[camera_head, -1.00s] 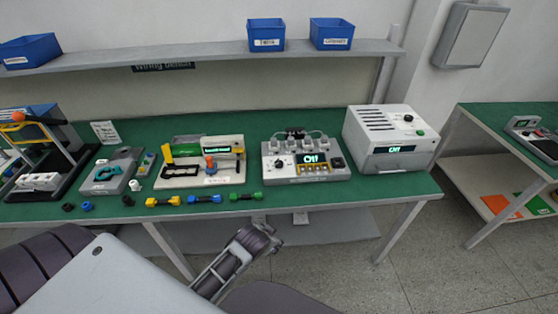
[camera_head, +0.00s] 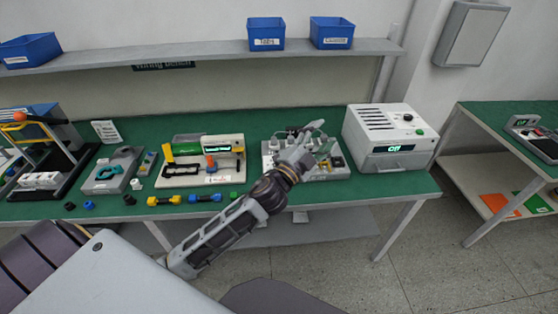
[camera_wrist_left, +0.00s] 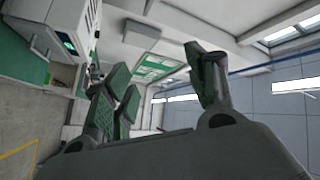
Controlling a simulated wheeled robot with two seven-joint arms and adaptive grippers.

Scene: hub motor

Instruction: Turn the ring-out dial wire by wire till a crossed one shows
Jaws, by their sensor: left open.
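The grey ring-out tester (camera_head: 332,174) sits on the green bench, right of centre in the head view. Sockets show along its back. My left gripper (camera_head: 316,143) is in front of and over it, hiding most of its face, including its display; I cannot tell whether it touches the tester. The tester's dial cannot be made out behind the gripper. In the left wrist view my left gripper (camera_wrist_left: 165,88) has its green-padded fingers spread, with nothing between them. My right gripper is not in view.
A white box (camera_head: 391,135) reading "Off" stands right of the tester. Left of it are a fixture with a green display (camera_head: 200,175), a grey tray (camera_head: 108,175) and a black frame (camera_head: 58,175). Yellow (camera_head: 164,200), blue (camera_head: 204,198) and green parts lie along the front edge.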

